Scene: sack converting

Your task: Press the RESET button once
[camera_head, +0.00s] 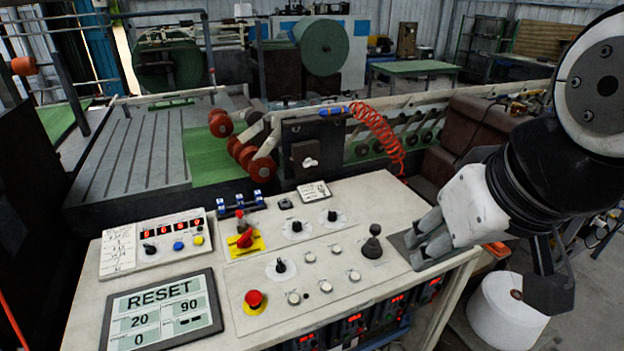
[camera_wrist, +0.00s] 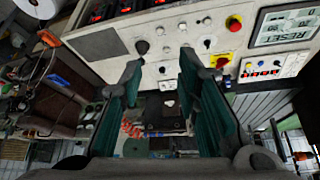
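The word RESET shows on a tilted display screen (camera_head: 161,309) at the front left, above the numbers 20, 90 and 0; the screen also shows in the wrist view (camera_wrist: 284,27). Several small round white buttons (camera_head: 326,287) sit right of the red mushroom button (camera_head: 255,299) on a yellow base. Their labels are too small to read, so I cannot tell which is RESET. My gripper (camera_wrist: 160,62) is open and empty, its fingers apart. In the head view it is at the panel's right end, touching nothing that I can make out.
A black joystick (camera_head: 372,243) stands on the panel near my gripper. A red-yellow switch (camera_head: 245,239), black knobs and a box with blue and yellow buttons (camera_head: 178,246) rise from the panel. A coiled red hose (camera_head: 380,130) hangs behind. A white roll (camera_head: 507,312) stands below right.

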